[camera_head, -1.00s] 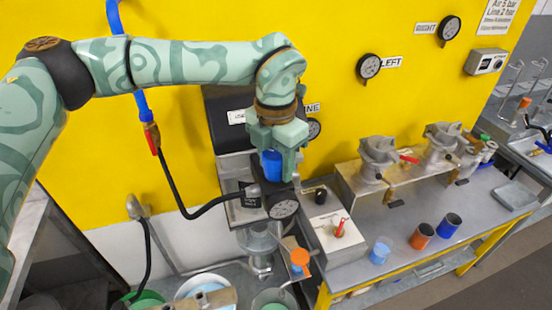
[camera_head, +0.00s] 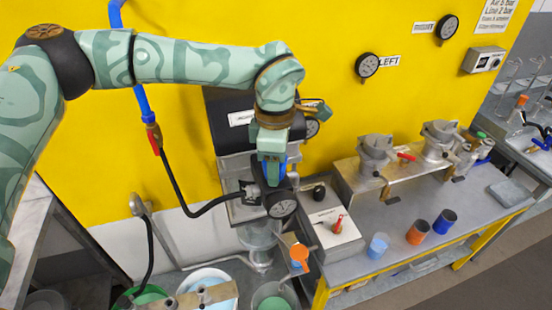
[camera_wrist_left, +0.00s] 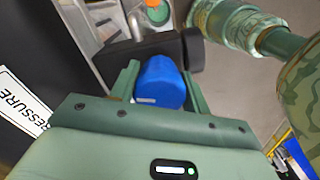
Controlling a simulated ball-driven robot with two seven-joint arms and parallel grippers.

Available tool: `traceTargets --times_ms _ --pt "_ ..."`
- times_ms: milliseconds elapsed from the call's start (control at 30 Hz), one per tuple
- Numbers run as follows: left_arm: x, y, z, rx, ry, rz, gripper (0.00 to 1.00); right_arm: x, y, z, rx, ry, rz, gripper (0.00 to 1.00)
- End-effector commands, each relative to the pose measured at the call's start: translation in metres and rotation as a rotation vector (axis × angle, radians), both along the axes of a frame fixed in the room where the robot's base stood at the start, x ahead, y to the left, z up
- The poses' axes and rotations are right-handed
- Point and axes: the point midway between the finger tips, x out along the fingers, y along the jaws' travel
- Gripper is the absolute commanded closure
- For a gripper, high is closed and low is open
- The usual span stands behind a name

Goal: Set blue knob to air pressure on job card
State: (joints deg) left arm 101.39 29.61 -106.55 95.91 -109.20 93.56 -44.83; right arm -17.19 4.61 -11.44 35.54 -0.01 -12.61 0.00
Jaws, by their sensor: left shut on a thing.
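The blue knob (camera_head: 283,171) sits on top of the black regulator, above a round dial gauge (camera_head: 282,207) whose needle is too small to read. My left gripper (camera_head: 271,168) points down at the knob and is shut on it, hiding most of it in the head view. In the left wrist view the knob (camera_wrist_left: 160,82) lies between the two green fingers. The job card (camera_head: 495,16) hangs on the wall at top right, cut by the picture edge. It has an "Air" line in bar, its number blurred, and a "Line 2 bar" line. My right gripper is not in view.
A black hose with a red valve (camera_head: 154,139) runs into the regulator from the left. A control box with a red switch (camera_head: 338,224) stands to the right. An orange handle (camera_head: 299,254) is below. Several cups, one blue (camera_head: 378,246), stand on the bench (camera_head: 400,207).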

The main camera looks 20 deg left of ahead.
Motion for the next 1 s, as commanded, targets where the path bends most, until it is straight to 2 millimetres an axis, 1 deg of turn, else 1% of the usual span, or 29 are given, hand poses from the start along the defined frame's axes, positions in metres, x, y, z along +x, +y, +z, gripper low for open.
traceTargets --times_ms 33,200,400,967,1000 --pt "0.0028 0.0004 0.0050 -0.003 -0.010 -0.028 0.76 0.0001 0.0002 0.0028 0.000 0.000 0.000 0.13" --pt "0.0027 0.0007 0.0045 -0.001 -0.009 -0.123 0.76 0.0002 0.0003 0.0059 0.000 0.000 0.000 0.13" --pt "0.0030 0.0007 0.0041 -0.002 -0.010 -0.190 0.76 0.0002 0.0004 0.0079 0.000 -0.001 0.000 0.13" --pt "0.0031 0.0009 0.0034 -0.001 -0.010 -0.219 0.76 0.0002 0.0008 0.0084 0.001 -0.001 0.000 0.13" --pt "0.0031 0.0009 0.0034 -0.001 -0.010 -0.219 0.45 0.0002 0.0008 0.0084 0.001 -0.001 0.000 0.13"
